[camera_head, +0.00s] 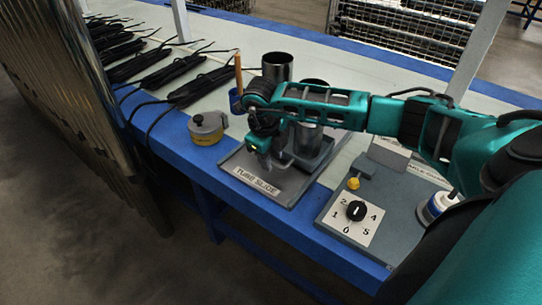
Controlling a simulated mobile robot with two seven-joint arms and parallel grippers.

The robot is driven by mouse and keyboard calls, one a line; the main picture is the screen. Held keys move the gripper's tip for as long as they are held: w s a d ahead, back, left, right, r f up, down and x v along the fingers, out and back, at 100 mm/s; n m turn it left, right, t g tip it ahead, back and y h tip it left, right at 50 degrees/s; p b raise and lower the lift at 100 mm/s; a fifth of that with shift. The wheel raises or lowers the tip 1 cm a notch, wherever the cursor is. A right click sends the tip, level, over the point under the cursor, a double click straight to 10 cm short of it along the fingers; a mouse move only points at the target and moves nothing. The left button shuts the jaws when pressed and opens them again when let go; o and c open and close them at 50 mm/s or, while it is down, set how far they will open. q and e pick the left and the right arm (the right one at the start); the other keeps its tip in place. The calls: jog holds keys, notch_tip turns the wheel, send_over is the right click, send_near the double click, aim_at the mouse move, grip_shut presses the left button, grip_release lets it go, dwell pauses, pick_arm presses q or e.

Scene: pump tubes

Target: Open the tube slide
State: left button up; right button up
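The tube slide is a grey tray-like unit (284,193) with a white label reading "TUBE SLIDE" on its front edge. It sits on the blue-edged table in the middle of the head view. My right gripper (264,167) points down over the left part of the tube slide, just behind the label. Its fingers are small and dark here, so I cannot tell their opening or any contact. My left gripper is out of view.
A grey and yellow round container (207,128) stands left of the slide. A control box with a numbered black dial (356,211) and yellow knob (353,183) stands to the right, beside a white round object (436,207). Black cable bundles (200,87) lie at the back left.

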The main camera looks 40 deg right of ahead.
notch_tip(320, 180, up, 12)
jog(key=a+p, duration=0.2)
jog(key=shift+s, duration=0.35)
